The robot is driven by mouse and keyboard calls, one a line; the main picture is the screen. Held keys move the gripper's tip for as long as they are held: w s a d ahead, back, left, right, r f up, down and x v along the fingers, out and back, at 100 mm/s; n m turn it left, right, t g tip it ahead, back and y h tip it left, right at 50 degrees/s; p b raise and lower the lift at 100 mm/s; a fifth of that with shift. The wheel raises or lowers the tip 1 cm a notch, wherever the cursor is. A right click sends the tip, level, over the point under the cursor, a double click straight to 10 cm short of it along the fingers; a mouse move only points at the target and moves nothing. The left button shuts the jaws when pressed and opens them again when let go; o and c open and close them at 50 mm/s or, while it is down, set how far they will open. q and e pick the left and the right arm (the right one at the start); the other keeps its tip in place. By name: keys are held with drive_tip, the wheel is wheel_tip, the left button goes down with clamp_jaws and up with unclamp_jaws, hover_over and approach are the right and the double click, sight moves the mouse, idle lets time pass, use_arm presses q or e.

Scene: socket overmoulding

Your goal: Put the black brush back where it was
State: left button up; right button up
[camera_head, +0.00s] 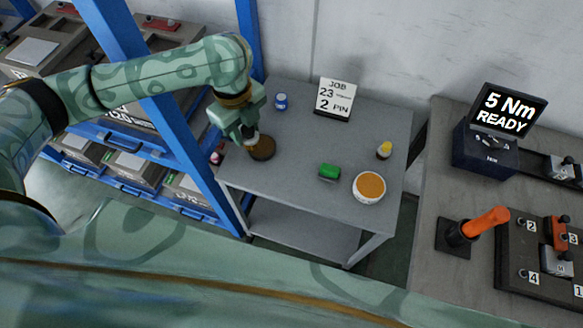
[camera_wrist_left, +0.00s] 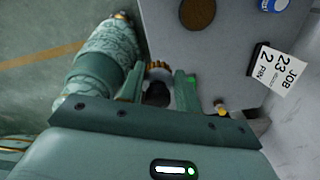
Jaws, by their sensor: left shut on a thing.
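The black brush (camera_wrist_left: 155,95) is between the fingers of my left gripper (camera_wrist_left: 157,88) in the left wrist view, with tan bristles showing at its end. In the head view my left gripper (camera_head: 243,135) is over the left part of the grey table, shut on the brush, which is mostly hidden there. A round brown disc (camera_head: 262,149) lies on the table just below the gripper; it also shows in the left wrist view (camera_wrist_left: 198,12). I cannot tell whether the brush touches the disc. My right gripper is not in view.
On the grey table (camera_head: 300,133) stand a blue jar (camera_head: 281,101), a job sign (camera_head: 334,97), a green block (camera_head: 329,171), an orange-topped tub (camera_head: 369,187) and a yellow-capped bottle (camera_head: 384,150). A blue rack post (camera_head: 180,90) is close left. The table's middle is clear.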

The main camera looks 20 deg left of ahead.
use_arm(q)
wheel_tip(320, 180, down, 7)
drive_tip(key=a+m+p, duration=0.1)
drive_tip(key=a+m, duration=0.1)
drive_tip(key=m, duration=1.5)
drive_tip(key=w+d+f+b, duration=0.1)
drive_tip(key=w+d+f, duration=0.1)
drive_tip(key=d+f, duration=0.1)
drive_tip(key=w+d+f+b, duration=0.2)
drive_tip(key=d+f, duration=0.1)
drive_tip(key=d, duration=0.1)
drive_tip(key=w+d+f+b, duration=0.2)
drive_tip(key=d+f, duration=0.1)
drive_tip(key=shift+w+d+f, duration=0.25)
drive_tip(key=shift+f, duration=0.05)
drive_tip(key=shift+w+d+f, duration=0.1)
drive_tip(key=shift+d+f, duration=0.1)
drive_tip(key=shift+w+f+b, duration=0.1)
drive_tip(key=shift+f+b, duration=0.65)
drive_tip(key=shift+f, duration=0.8)
